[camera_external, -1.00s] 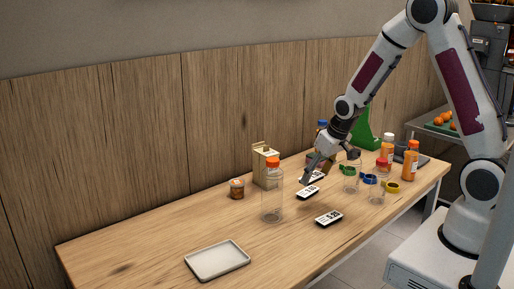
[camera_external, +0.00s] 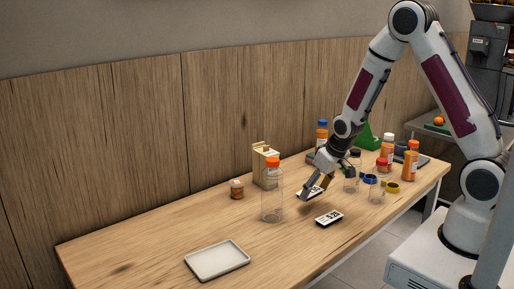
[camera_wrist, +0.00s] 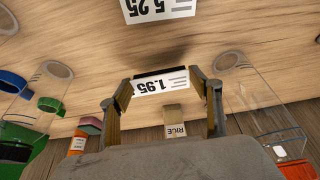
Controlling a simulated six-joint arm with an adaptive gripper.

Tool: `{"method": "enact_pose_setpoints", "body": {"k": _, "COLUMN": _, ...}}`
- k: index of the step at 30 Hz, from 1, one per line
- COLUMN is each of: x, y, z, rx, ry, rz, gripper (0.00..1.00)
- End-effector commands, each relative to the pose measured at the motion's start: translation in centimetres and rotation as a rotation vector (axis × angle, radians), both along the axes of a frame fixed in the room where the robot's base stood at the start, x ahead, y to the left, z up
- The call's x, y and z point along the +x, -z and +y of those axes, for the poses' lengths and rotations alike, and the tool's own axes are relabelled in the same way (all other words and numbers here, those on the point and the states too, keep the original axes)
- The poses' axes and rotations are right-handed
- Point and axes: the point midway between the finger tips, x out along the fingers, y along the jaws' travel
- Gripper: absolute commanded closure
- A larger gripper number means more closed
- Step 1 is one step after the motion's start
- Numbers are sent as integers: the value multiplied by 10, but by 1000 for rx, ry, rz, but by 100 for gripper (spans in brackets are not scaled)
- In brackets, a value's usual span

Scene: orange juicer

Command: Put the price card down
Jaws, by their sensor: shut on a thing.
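My gripper (camera_wrist: 162,84) is shut on a white price card (camera_wrist: 161,84) reading 1.95, with a dark edge, held between the two fingertips in the wrist view. In the external view my gripper (camera_external: 312,188) is low over the middle of the table, and the fingers partly hide the card there. A dark shadow lies on the wood beside the card in the wrist view; I cannot tell whether the card touches the table. A second price card (camera_external: 329,217), reading 5.25, lies flat nearer the front edge and also shows in the wrist view (camera_wrist: 158,8).
A clear orange-capped bottle (camera_external: 272,205), a carton (camera_external: 265,165) and a small jar (camera_external: 237,189) stand left of my gripper. Jars, coloured rings and orange bottles (camera_external: 411,164) crowd the right. A white tray (camera_external: 217,260) lies front left, with bare wood around it.

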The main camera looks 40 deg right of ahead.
Motion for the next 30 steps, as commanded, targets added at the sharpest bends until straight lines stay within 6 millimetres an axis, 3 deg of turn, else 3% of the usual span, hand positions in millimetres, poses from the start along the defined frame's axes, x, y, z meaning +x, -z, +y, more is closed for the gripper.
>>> {"method": "enact_pose_setpoints", "body": {"k": 16, "x": 0, "y": 38, "z": 0, "rx": -2, "ry": 1, "rz": 2, "gripper": 55}}
{"method": "enact_pose_setpoints", "body": {"k": 30, "x": 0, "y": 42, "z": 0, "rx": -2, "ry": 1, "rz": 1, "gripper": 55}}
